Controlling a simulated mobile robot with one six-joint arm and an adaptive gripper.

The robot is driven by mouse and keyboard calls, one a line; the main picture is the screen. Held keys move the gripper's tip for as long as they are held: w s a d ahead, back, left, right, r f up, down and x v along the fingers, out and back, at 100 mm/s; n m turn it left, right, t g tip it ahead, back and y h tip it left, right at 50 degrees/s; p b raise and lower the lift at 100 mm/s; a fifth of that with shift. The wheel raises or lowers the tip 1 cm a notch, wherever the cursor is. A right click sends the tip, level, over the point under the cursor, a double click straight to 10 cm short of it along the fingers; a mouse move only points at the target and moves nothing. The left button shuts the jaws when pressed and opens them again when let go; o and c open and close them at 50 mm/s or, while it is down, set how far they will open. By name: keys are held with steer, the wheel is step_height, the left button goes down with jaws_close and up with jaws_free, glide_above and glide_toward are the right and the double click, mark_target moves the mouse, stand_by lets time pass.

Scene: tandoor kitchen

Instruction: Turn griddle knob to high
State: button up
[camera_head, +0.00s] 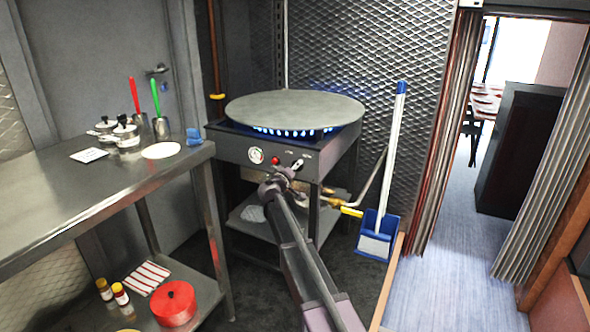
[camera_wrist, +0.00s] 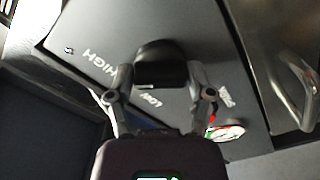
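The black griddle knob (camera_wrist: 160,60) is on the dark front panel (camera_wrist: 225,45) in the wrist view. The word HIGH is printed to its left and LOW below it; a third label sits to the right. The knob's pointer setting is not clear. My gripper (camera_wrist: 162,72) has its two fingers spread, one on each side of the knob. Small gaps seem to show beside it. In the head view my gripper (camera_head: 279,181) is at the front of the griddle (camera_head: 295,107) and partly hides the knob. Blue flames show under the round plate.
A steel table (camera_head: 60,200) with pots and utensils stands at left. A blue dustpan (camera_head: 377,235) and a yellow-handled gas pipe (camera_head: 351,212) are at right.

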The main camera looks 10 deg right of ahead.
steer(key=o, duration=0.3)
steer(key=shift+w+d, duration=0.15)
steer(key=shift+w, duration=0.05)
steer(key=shift+s, duration=0.1)
steer(key=shift+s, duration=0.15)
steer(key=v, duration=1.2)
steer(key=shift+f, duration=0.1)
